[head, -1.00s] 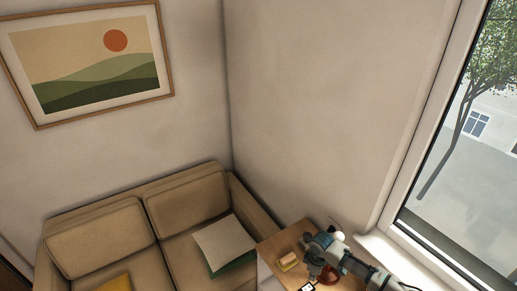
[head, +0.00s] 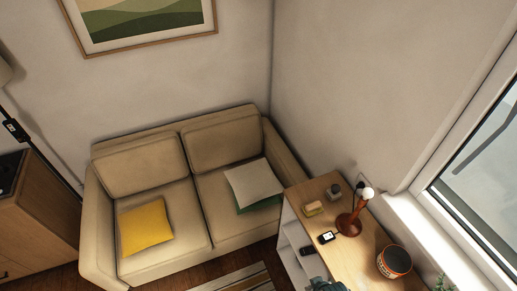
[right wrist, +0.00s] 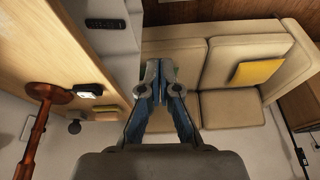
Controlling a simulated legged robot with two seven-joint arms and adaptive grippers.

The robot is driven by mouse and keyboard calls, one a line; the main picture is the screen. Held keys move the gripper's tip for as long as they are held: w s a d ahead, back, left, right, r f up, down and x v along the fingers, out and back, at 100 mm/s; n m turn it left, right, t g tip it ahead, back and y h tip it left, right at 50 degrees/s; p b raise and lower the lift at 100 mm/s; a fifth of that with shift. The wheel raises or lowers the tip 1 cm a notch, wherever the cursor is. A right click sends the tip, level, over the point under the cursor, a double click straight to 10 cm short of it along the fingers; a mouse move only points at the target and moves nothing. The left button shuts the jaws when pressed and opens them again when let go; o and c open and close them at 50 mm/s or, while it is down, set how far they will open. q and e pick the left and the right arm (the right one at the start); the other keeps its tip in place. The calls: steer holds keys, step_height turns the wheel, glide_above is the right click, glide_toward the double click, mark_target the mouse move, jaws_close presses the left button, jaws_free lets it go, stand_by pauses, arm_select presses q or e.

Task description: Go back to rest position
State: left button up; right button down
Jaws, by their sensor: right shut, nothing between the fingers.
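My right gripper (right wrist: 160,80) shows in the right wrist view with its two blue-grey fingers together and nothing between them. It hangs in free air, with the beige sofa (right wrist: 230,110) beyond it and the wooden cabinet to its left. In the head view only a small teal and grey piece of my right arm shows at the bottom edge, in front of the cabinet (head: 340,258). My left gripper is in neither view.
On the cabinet top stand a red-brown stand with a white ball (head: 350,222), a small black device (head: 327,237), a yellowish block (head: 313,208), a dark grey item (head: 334,191) and an orange-and-black pot (head: 394,262). The cabinet's side has open shelves (head: 292,238).

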steer(key=s+d+m+h, duration=0.1)
steer(key=s+d+m, duration=0.1)
steer(key=s+d, duration=0.1)
step_height(320, 180, down, 31)
steer(key=s+g+b, duration=0.1)
steer(key=s+b, duration=0.2)
steer(key=b, duration=0.2)
steer(key=s+d+f+b, duration=0.1)
steer(key=s+f+b, duration=0.1)
steer(key=s+f, duration=0.6)
steer(key=s+d+f+g+b, duration=0.1)
steer(key=s+d+f+b, duration=0.1)
steer(key=s+f, duration=0.7)
step_height(320, 180, down, 3)
steer(key=shift+d+n+g, duration=0.25)
steer(key=shift+n+g, duration=0.05)
